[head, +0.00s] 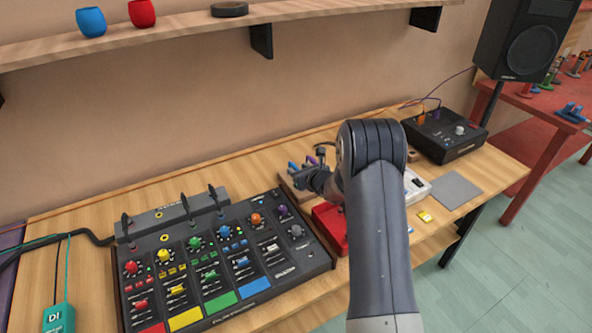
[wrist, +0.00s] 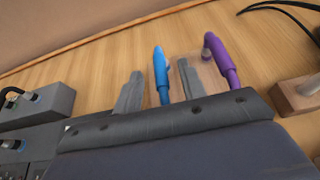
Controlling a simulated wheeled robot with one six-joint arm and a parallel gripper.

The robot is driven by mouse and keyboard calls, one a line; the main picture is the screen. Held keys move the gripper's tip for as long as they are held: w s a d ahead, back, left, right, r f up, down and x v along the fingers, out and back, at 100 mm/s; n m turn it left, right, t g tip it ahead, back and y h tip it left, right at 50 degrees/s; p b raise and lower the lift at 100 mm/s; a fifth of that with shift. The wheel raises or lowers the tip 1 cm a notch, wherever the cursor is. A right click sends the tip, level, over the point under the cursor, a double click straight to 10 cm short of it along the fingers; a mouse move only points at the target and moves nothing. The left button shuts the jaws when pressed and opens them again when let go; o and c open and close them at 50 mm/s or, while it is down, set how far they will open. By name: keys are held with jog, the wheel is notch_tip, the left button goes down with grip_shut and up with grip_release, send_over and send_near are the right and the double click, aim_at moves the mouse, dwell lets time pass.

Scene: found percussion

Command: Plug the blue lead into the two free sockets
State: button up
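The blue lead's plug (wrist: 162,76) stands up between the fingers of my gripper (wrist: 160,82) in the wrist view, with a gap on each side. My gripper is open around it. In the head view the blue plug (head: 293,167) shows just beyond my gripper (head: 305,175). A purple plug (wrist: 221,60) stands just right of the right finger, outside the grip. The blue lead's cable and other end are hidden or cannot be made out. A black box (head: 445,137) at the right has orange and purple leads on top; I cannot tell which sockets are free.
A mixer (head: 215,270) with coloured knobs fills the front left, with black plugs in the grey strip (head: 170,215) behind it. A red box (head: 330,228) and a white box (head: 415,187) stand by my arm. A shelf (head: 185,32) hangs above. A grey pad (head: 455,190) lies bare at right.

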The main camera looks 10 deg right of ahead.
jog(key=shift+p+x, duration=0.3)
jog(key=shift+x, duration=1.1)
jog(key=shift+c, duration=0.3)
jog(key=shift+r, duration=0.1)
grip_shut()
